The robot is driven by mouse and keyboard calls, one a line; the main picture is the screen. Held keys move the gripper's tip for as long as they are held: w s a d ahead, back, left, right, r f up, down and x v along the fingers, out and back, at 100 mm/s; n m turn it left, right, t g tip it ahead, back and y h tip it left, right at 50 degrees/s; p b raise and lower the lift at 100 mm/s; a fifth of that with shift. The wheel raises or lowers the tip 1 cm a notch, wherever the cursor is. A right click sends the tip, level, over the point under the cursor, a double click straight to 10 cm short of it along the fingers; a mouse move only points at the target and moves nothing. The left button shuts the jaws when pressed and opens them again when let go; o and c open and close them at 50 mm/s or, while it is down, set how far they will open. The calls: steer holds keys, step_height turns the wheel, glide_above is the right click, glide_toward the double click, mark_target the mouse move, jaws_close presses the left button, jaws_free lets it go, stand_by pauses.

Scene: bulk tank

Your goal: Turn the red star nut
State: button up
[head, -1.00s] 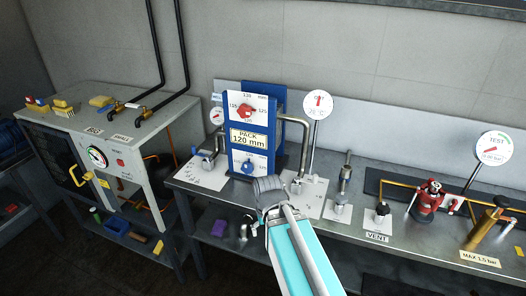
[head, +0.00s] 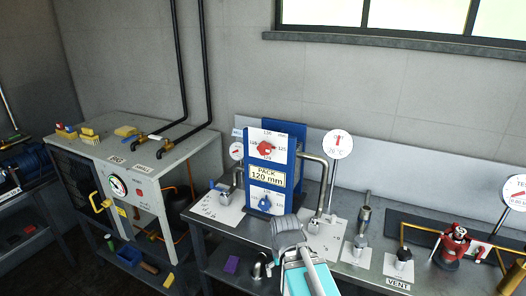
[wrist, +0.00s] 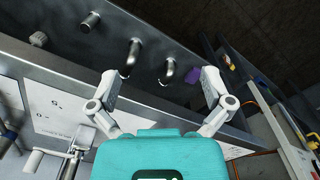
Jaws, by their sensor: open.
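The red star nut (head: 265,148) sits on the white dial plate at the top of the blue stand (head: 300,160), above the "PACK 120 mm" label. A blue star knob (head: 265,203) is lower on the same stand. My gripper (head: 287,225) is in front of the stand's foot, below and to the right of the red nut and apart from it. In the wrist view my gripper's two fingers (wrist: 158,85) are spread wide with nothing between them, over the bench's front edge. The red nut is not visible in the wrist view.
The grey bench (head: 225,232) carries gauges, pipe fittings, a vent valve (head: 403,256) and a red device (head: 452,243) to the right. A grey cabinet (head: 165,165) stands at the left.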

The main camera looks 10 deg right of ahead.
steer(key=m+t+h+p, duration=0.7)
steer(key=t+h+p, duration=0.35)
steer(key=t, duration=0.45)
glide_toward(263, 148)
steer(key=b+v, duration=0.1)
steer(key=v, duration=0.2)
steer(key=shift+w+r, duration=0.1)
steer(key=x, duration=1.3)
steer(key=shift+w+d+f, duration=0.2)
steer(key=shift+w+d, duration=0.1)
